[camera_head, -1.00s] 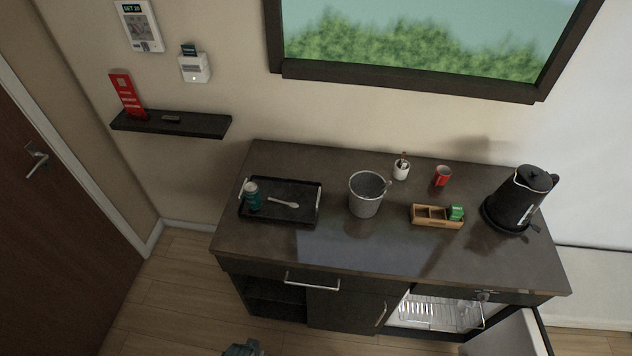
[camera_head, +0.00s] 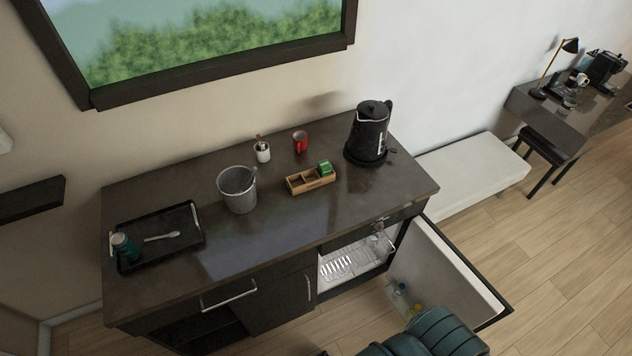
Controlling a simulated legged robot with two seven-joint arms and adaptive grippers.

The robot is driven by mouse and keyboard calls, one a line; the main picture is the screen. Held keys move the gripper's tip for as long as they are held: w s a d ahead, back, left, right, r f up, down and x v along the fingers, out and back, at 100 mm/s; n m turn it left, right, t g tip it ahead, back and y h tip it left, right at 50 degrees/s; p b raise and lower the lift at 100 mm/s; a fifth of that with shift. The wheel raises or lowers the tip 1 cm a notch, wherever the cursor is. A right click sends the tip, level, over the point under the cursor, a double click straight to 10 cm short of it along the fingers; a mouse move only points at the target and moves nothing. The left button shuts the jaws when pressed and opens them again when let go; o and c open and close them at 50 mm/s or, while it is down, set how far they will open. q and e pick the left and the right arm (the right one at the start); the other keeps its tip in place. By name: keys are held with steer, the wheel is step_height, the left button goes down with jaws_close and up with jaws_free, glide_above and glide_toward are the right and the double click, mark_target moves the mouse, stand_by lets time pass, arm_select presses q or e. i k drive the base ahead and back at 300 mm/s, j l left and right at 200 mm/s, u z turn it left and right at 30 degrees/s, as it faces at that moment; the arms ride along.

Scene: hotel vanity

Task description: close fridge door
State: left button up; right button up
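The fridge door (camera_head: 448,268) stands wide open at the lower right, swung out from the dark cabinet. Its pale inner side faces the fridge, and small bottles (camera_head: 403,301) sit low on that side. The open fridge compartment (camera_head: 345,264) is lit, with a white wire rack inside, under the right end of the counter. Neither gripper's fingers are in view.
The counter (camera_head: 270,232) carries a tray (camera_head: 190,240), an ice bucket (camera_head: 238,190), a wooden box (camera_head: 311,181) and a black kettle (camera_head: 368,135). A white bench (camera_head: 475,172) stands beyond the door. The wooden floor (camera_head: 575,250) at right is clear.

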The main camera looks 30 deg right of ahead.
mark_target(433, 271)
steer(key=z, duration=1.65)
